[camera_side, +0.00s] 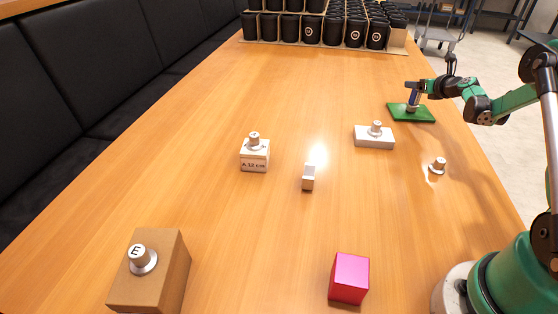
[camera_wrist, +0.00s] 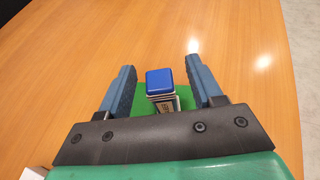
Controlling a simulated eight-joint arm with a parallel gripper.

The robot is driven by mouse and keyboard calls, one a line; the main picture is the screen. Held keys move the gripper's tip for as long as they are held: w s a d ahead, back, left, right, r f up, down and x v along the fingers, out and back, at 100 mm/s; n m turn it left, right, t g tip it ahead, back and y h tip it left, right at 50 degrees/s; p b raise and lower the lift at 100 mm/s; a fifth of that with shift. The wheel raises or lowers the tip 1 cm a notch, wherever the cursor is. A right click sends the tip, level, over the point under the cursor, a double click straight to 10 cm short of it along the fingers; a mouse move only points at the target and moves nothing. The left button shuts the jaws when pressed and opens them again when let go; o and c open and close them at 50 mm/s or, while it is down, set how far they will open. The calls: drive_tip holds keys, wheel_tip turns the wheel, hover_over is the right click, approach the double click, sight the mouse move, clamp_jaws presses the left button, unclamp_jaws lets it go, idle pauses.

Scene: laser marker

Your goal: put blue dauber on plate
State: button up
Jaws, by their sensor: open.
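The blue dauber (camera_wrist: 160,82) has a square blue top and a pale lower body with dark print. In the side view the dauber (camera_side: 414,98) stands slightly tilted on the green plate (camera_side: 427,117), its upper part near my gripper (camera_side: 416,90). The green plate (camera_wrist: 141,103) also shows behind the dauber in the wrist view. My gripper (camera_wrist: 160,66) is open, with one finger on each side of the dauber and gaps on both sides.
A white block (camera_side: 374,138) with a knob stands near the plate. A labelled white box (camera_side: 255,158), a small block (camera_side: 308,178), a knob (camera_side: 438,166), a brown box (camera_side: 160,270) and a pink cube (camera_side: 349,278) are spread over the table. Black cups (camera_side: 312,31) fill the far end.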

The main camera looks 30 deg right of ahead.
drive_tip(key=v, duration=1)
drive_tip(key=w+a+r+n+g+y, duration=0.1)
drive_tip(key=a+r+n+g+y, duration=0.15)
drive_tip(key=a+n, duration=0.9)
drive_tip(key=w+a+r+n+g+y, duration=0.1)
drive_tip(key=w+a+r+n+y, duration=0.15)
drive_tip(key=a+n, duration=0.85)
drive_tip(key=s+a+f+n+g, duration=0.1)
drive_tip(key=s+a+n, duration=0.8)
drive_tip(key=n, duration=0.9)
drive_tip(key=a+g, duration=0.1)
drive_tip(key=a, duration=0.2)
drive_tip(key=shift+s+a+f, duration=0.2)
drive_tip(key=shift+s+f, duration=0.2)
